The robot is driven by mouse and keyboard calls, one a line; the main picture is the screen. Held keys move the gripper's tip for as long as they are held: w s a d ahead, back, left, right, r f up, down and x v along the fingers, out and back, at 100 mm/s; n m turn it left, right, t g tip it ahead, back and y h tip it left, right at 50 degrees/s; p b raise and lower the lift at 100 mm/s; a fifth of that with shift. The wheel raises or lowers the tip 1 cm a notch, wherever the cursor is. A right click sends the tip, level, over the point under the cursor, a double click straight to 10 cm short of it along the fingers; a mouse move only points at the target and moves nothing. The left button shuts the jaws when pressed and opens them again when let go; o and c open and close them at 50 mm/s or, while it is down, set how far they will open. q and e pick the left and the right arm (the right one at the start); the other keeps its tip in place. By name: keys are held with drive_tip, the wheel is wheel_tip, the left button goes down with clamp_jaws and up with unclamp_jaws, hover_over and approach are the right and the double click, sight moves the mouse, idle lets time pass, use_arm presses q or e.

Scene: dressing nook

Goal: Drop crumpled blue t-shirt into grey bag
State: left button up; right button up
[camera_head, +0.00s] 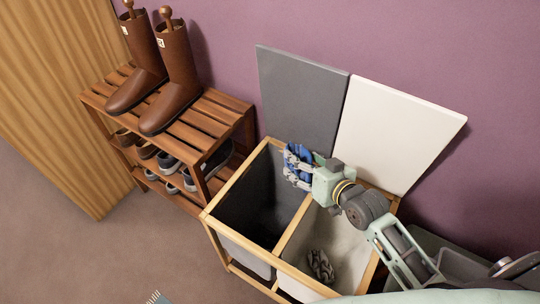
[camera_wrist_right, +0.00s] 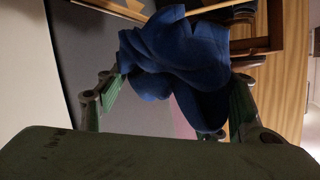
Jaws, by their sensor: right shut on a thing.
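The crumpled blue t-shirt (camera_head: 298,163) is in the jaws of my right gripper (camera_head: 300,168), over the far right part of the grey bag. In the right wrist view the blue t-shirt (camera_wrist_right: 178,58) is bunched between the two fingers of the gripper (camera_wrist_right: 170,95). The grey bag (camera_head: 243,205) is the dark left compartment of a wooden-framed hamper, open at the top. Its inside looks empty where I can see it; the far right corner is partly hidden by the gripper and shirt. My left gripper is not in view.
The light bag (camera_head: 336,240) on the right holds a dark crumpled cloth (camera_head: 320,265). A grey lid (camera_head: 300,95) and a white lid (camera_head: 395,135) stand raised behind, against the purple wall. A wooden shoe rack (camera_head: 215,115) with brown boots (camera_head: 178,80) stands at left.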

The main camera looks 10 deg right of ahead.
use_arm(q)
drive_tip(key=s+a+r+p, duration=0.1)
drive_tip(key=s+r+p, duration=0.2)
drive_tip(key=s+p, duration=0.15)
use_arm(e)
drive_tip(key=a, duration=0.9)
use_arm(q)
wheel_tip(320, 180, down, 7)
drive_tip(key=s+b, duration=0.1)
drive_tip(key=b, duration=0.6)
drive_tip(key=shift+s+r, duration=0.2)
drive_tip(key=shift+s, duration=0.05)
use_arm(e)
drive_tip(key=f, duration=0.5)
drive_tip(key=shift+s+a+f, duration=0.1)
drive_tip(key=shift+a+f, duration=0.2)
drive_tip(key=shift+a, duration=0.1)
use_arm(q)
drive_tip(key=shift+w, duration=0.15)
use_arm(e)
drive_tip(key=o, duration=1.3)
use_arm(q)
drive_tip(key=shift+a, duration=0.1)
use_arm(e)
drive_tip(key=shift+o, duration=0.2)
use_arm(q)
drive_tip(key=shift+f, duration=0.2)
use_arm(e)
drive_tip(key=v, duration=1.2)
